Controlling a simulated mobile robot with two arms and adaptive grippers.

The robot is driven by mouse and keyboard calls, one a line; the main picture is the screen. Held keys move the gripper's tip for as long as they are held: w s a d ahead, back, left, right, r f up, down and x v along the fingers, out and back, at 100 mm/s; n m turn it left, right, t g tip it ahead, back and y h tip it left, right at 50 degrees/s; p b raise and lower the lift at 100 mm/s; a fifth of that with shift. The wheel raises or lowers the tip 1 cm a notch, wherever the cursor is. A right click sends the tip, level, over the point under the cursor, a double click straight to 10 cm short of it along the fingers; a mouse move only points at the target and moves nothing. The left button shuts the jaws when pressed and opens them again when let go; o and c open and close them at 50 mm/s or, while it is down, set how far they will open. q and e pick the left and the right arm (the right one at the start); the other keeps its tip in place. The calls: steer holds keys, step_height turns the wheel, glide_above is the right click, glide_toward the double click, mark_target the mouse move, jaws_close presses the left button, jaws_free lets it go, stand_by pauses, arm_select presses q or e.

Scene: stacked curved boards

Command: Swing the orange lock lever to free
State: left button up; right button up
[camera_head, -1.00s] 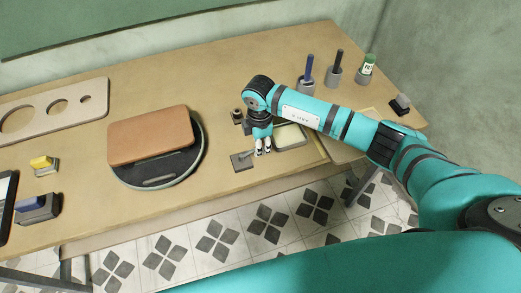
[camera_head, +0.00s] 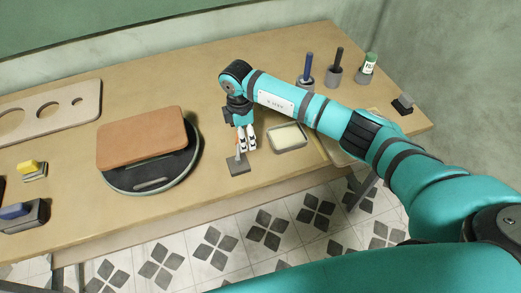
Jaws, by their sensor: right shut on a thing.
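A thin orange lever (camera_head: 237,140) stands up from a small grey base plate (camera_head: 239,168) near the front edge of the table. My right gripper (camera_head: 247,148) points down just behind the plate. Its white-tipped fingers are shut at the lever, which shows along their left side; the exact grip is partly hidden by the fingers. A brown board (camera_head: 142,137) lies on a round black turntable-like disc (camera_head: 153,184) to the left. My left gripper is not in view.
A shallow tray with a pale block (camera_head: 287,138) is close right of my right gripper. Grey holders with a blue-handled (camera_head: 308,68) and a dark-handled tool (camera_head: 338,60), and a green-capped bottle (camera_head: 368,65), stand at the back right. A board with holes (camera_head: 45,115) lies at the left.

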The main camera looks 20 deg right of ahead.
steer(key=shift+w+a+r+p, duration=0.1)
steer(key=shift+a+r+p, duration=0.7)
steer(key=shift+a+r, duration=0.25)
steer(key=r+p, duration=0.2)
steer(key=r, duration=0.1)
steer(key=r+p, duration=0.2)
steer(key=shift+s+a+r, duration=0.2)
steer(key=shift+s, duration=0.1)
steer(key=shift+d+f, duration=0.15)
steer(key=shift+d, duration=0.15)
steer(key=shift+a, duration=0.1)
